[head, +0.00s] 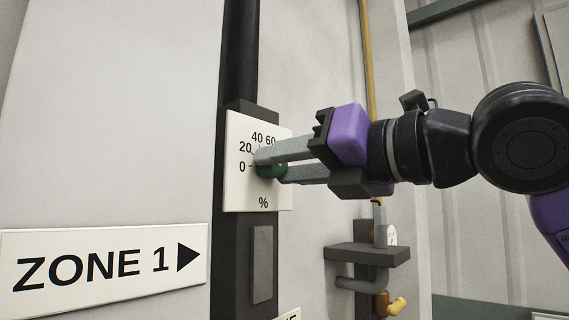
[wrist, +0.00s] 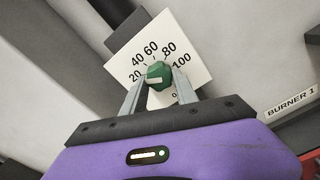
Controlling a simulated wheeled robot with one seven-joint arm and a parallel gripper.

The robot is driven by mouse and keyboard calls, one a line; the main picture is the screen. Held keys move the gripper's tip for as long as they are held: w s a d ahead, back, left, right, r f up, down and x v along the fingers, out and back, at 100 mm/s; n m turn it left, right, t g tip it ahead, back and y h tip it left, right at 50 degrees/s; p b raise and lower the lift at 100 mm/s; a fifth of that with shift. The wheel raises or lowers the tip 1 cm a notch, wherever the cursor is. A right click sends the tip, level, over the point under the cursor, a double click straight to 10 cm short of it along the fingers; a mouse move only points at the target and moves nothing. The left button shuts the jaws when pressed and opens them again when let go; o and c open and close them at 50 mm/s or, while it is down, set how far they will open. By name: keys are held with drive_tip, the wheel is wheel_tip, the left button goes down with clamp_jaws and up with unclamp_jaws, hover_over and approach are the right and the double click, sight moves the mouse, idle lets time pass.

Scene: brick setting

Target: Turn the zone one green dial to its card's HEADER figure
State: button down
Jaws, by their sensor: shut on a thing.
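The green dial (head: 273,171) is on a white scale plate (head: 240,190) marked 0 to 60 and %, with higher figures hidden in the head view. My gripper (head: 270,168) is shut on the dial, one finger on each side. The wrist view shows the dial (wrist: 159,70) between the fingertips, with 20, 40, 60, 80 and 100 readable around it. A pale mark on the dial points left, near or below 20; its exact reading is unclear. The ZONE 1 sign (head: 100,262) stands left of it, its arrow pointing right. No header figure is readable.
The plate sits on a dark post (head: 238,60). A pipe fitting with a gauge and yellow tap (head: 398,306) is below my gripper at right. A partly cut-off label (head: 288,315) shows at the bottom edge. A BURNER 1 label (wrist: 291,102) is at right in the wrist view.

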drive_tip(key=shift+f, duration=0.2)
drive_tip(key=c, duration=0.9)
unclamp_jaws()
drive_tip(key=shift+c, duration=0.2)
drive_tip(key=shift+r, duration=0.1)
drive_tip(key=b+v, duration=0.2)
drive_tip(key=v, duration=0.5)
drive_tip(key=shift+s+d, duration=0.3)
drive_tip(key=shift+s, duration=0.05)
